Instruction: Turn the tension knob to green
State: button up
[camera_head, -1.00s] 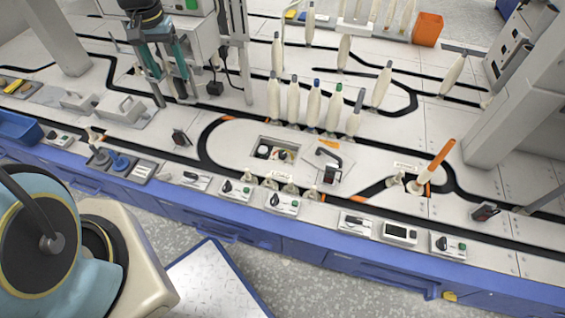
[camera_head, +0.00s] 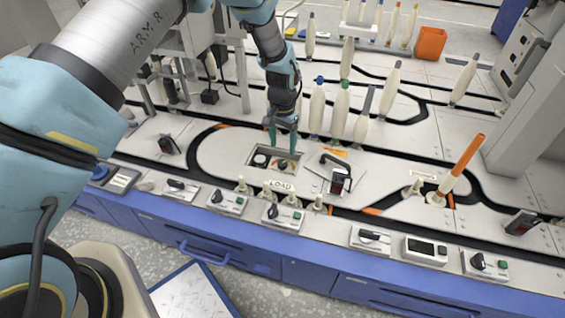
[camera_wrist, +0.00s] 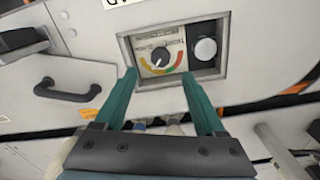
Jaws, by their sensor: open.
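The tension knob (camera_wrist: 160,57) is a dark round knob on a small panel, with a coloured arc of yellow, orange, red and green below it in the wrist view. Its pointer direction is too small to tell surely. In the head view the knob (camera_head: 283,165) sits in a recessed rectangular box in the white table. My gripper (camera_head: 282,148) hangs just behind the recess, pointing down. In the wrist view my gripper (camera_wrist: 158,82) is open, its two green fingers apart on either side of the lower part of the panel, holding nothing.
A round button (camera_wrist: 204,50) is beside the knob in the same recess. A hatch with a black handle (camera_head: 334,160) lies to the right. Upright bobbins (camera_head: 340,110) stand behind my gripper. Switch boxes (camera_head: 282,216) line the front edge.

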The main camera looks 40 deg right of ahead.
aim_at(282, 163)
notch_tip(282, 163, down, 7)
jog(key=shift+f+b, duration=0.2)
jog(key=shift+b, duration=0.5)
jog(key=shift+c, duration=0.2)
grip_shut()
